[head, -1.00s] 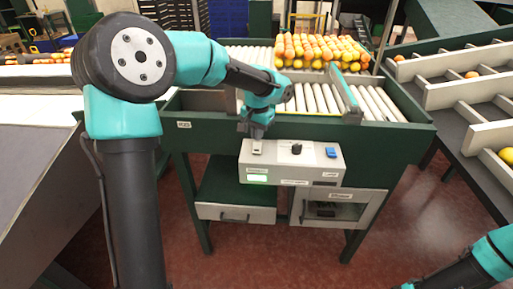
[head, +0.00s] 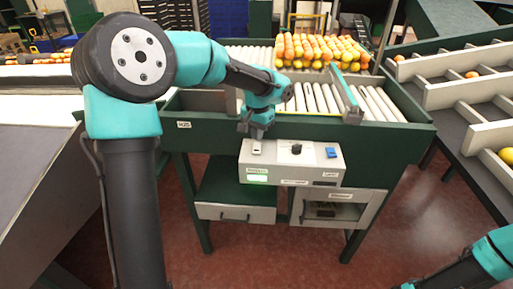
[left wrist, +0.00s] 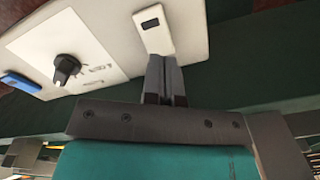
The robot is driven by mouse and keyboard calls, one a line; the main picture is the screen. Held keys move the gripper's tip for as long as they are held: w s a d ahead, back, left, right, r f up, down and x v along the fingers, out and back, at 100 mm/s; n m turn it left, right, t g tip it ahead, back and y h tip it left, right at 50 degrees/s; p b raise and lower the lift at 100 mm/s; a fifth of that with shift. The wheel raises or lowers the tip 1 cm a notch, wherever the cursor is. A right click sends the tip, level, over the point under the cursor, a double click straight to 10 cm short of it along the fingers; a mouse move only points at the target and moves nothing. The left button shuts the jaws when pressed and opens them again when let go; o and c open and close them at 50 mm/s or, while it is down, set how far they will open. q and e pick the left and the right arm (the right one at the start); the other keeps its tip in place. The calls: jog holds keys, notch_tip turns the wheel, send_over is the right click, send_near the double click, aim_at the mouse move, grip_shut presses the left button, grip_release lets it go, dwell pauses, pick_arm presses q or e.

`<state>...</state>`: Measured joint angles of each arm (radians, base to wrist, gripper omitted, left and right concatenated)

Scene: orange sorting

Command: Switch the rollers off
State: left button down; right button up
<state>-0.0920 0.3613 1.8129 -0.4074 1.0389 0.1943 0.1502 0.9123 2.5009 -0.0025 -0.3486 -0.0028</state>
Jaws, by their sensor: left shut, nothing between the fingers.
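The grey control box (head: 318,173) stands on the front of the green roller table. On its top are a white rocker switch (head: 257,150), a black knob (head: 296,149) and a blue button (head: 331,152). A green lit display (head: 257,178) is on its front.
White rollers (head: 315,98) lie behind the box, with several oranges (head: 320,50) at their far end. A sorting rack (head: 470,90) with compartments stands at the right. My right arm (head: 490,258) shows at the lower right corner, its fingers out of frame.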

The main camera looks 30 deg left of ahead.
aim_at(257, 144)
pick_arm(q)
jog(key=shift+f, duration=1.3)
dwell(1.0)
jog(key=shift+r, duration=3.5)
